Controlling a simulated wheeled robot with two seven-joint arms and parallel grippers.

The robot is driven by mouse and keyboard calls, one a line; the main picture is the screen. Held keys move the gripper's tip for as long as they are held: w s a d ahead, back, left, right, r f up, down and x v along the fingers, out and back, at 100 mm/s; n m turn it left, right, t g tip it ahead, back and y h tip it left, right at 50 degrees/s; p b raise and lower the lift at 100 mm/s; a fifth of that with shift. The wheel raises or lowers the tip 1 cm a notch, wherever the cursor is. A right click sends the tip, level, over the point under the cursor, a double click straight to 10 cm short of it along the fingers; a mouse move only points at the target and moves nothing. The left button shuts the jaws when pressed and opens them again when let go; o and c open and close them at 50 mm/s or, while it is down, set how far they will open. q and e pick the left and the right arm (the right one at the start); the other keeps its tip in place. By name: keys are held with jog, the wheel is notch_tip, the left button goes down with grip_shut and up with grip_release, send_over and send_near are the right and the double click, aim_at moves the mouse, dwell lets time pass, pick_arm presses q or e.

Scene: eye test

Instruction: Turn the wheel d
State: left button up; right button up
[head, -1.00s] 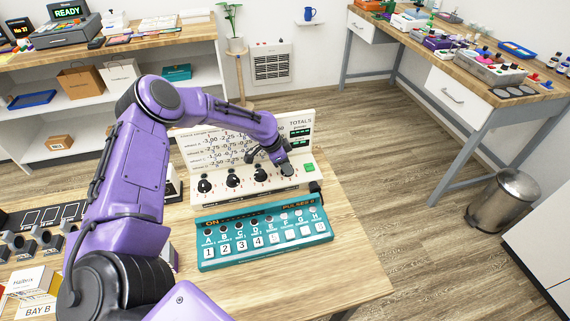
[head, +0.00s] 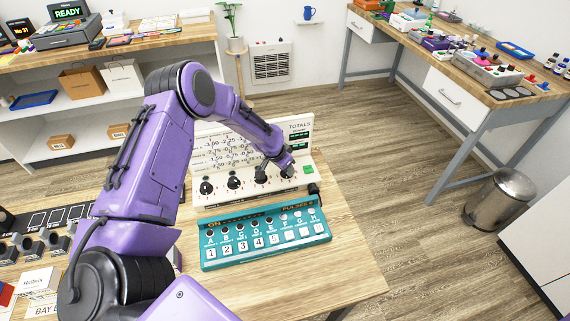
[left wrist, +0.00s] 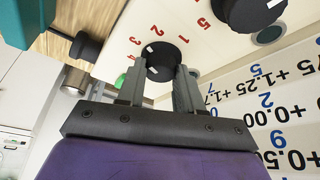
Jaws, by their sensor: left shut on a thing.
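Wheel d (left wrist: 165,62) is the black round knob at the right end of the row on the white panel (head: 226,202). In the left wrist view it sits between the fingers of my left gripper (left wrist: 160,88), which is shut on it. It has white marks on its face, and red 1, 2 and 3 are printed around it. In the head view my left gripper (head: 284,165) reaches the wheel from above and partly hides it. My right gripper is out of view.
Three more black wheels (head: 234,181) stand to the left of wheel d. A teal button box (head: 266,259) lies in front of the panel. A green button (head: 308,169) and a black knob (head: 313,188) are close to the gripper's right.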

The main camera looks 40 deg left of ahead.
pick_arm(q)
jog(key=shift+r+n+y+p, duration=0.1)
jog(key=shift+n+y+p, duration=0.45)
jog(key=shift+n, duration=1.05)
jog(key=o, duration=1)
jog(key=shift+o, duration=0.2)
jog(key=shift+d, duration=0.1)
jog(key=b+v, duration=0.2)
jog(key=v, duration=0.8)
jog(key=shift+r, duration=0.15)
jog(key=shift+s, duration=0.2)
